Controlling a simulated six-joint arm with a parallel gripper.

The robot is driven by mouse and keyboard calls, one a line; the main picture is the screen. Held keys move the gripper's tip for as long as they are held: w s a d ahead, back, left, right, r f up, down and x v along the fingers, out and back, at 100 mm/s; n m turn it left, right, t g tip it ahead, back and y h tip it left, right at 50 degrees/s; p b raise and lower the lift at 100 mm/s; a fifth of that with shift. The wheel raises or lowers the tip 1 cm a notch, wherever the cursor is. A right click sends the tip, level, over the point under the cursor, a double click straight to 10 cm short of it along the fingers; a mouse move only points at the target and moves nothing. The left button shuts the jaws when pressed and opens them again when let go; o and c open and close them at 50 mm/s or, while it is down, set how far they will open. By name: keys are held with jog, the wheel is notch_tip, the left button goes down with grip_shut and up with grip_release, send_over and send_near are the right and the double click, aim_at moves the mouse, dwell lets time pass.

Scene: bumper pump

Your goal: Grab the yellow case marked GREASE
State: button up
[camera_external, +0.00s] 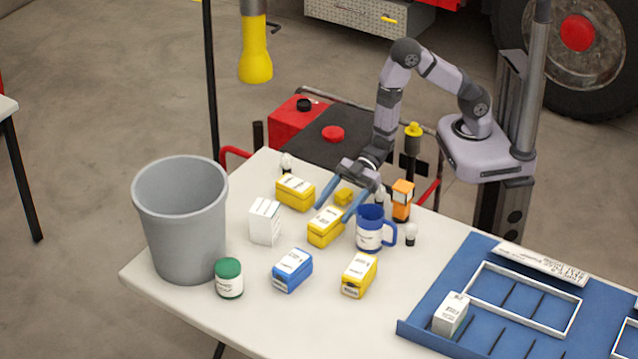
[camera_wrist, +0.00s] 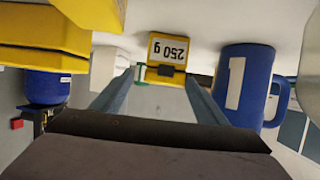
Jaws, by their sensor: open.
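Several yellow cases stand on the white table in the external view: one at the back left (camera_external: 295,193), a middle one (camera_external: 326,228) and a front one (camera_external: 359,275). Their printed names are too small to read, so I cannot tell which says GREASE. My gripper (camera_external: 332,212) is open, its blue fingers reaching down toward the middle case, with nothing clearly held. A larger yellow shape (camera_wrist: 45,40) is close at left.
A blue mug (camera_external: 370,230) stands right of my gripper; it also shows in the wrist view (camera_wrist: 245,85). A white box (camera_external: 265,221), blue case (camera_external: 292,270), green-lidded jar (camera_external: 229,278) and orange box (camera_external: 402,200) stand around. A grey bin (camera_external: 182,220) is at left, a blue tray (camera_external: 425,330) at right.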

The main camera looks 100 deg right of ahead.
aim_at(326, 222)
jog(key=shift+a+p+x, duration=0.25)
jog(key=shift+p+x, duration=0.3)
jog(key=shift+x, duration=1.4)
jog(key=shift+w+a+f, duration=0.3)
jog(key=shift+w+a, duration=0.05)
jog(key=c, duration=1.3)
